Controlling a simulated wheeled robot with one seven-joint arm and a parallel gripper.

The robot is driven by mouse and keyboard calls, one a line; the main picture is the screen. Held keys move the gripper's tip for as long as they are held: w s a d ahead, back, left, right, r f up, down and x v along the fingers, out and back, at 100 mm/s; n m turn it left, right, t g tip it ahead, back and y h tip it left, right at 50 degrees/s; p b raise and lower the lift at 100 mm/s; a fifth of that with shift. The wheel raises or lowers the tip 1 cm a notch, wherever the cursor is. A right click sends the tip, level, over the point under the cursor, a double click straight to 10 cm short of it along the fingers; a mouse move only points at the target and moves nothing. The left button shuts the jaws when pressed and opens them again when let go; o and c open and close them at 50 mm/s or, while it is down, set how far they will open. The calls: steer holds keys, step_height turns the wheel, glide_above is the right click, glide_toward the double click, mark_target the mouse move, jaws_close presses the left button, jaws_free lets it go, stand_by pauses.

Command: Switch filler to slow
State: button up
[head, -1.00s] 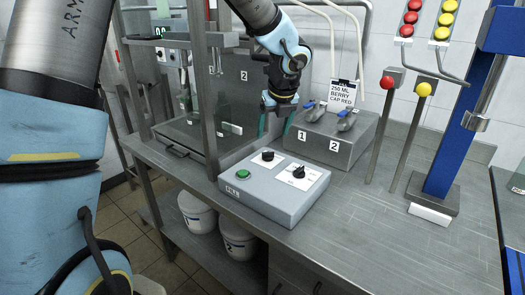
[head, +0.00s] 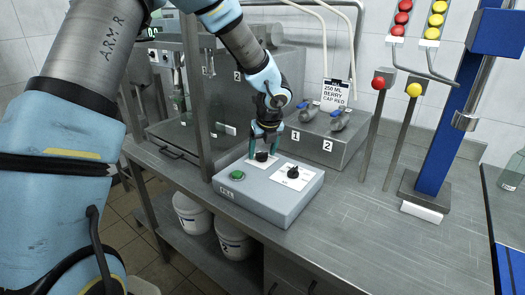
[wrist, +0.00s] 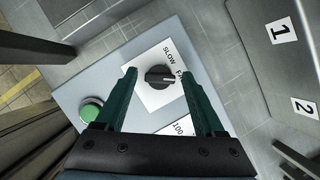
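A grey control box (head: 268,196) sits on the steel bench, with a green button (head: 237,175) and two black knobs. The left knob (head: 262,157) is the speed knob. In the wrist view this knob (wrist: 158,77) sits on a white plate reading SLOW and a word starting with F, partly hidden by a finger. Its pale pointer mark faces right, toward the F word. My gripper (head: 263,152) is over it with dark green fingers open. In the wrist view its fingertips (wrist: 158,71) lie on either side of the knob, with gaps showing.
The second knob (head: 293,172) is close on the right; its plate, reading 100, shows partly in the wrist view (wrist: 178,129). Behind is a steel block (head: 330,143) with two valves marked 1 and 2. A steel post (head: 200,100) stands left.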

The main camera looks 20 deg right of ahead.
jaws_close()
stand_by(0.3)
steer(key=shift+n, duration=0.3)
steer(key=n+y, duration=0.1)
steer(key=n, duration=0.2)
steer(key=shift+d+y, duration=0.15)
steer(key=shift+y, duration=0.15)
steer(key=n+y+p, duration=0.1)
steer(key=n, duration=0.3)
steer(key=shift+d, duration=0.1)
steer(key=n+g+y, duration=0.1)
steer(key=n, duration=0.2)
steer(key=n+g+y+p, duration=0.1)
steer(key=n, duration=0.2)
steer(key=shift+w, duration=0.15)
steer(key=shift+n+g, duration=0.3)
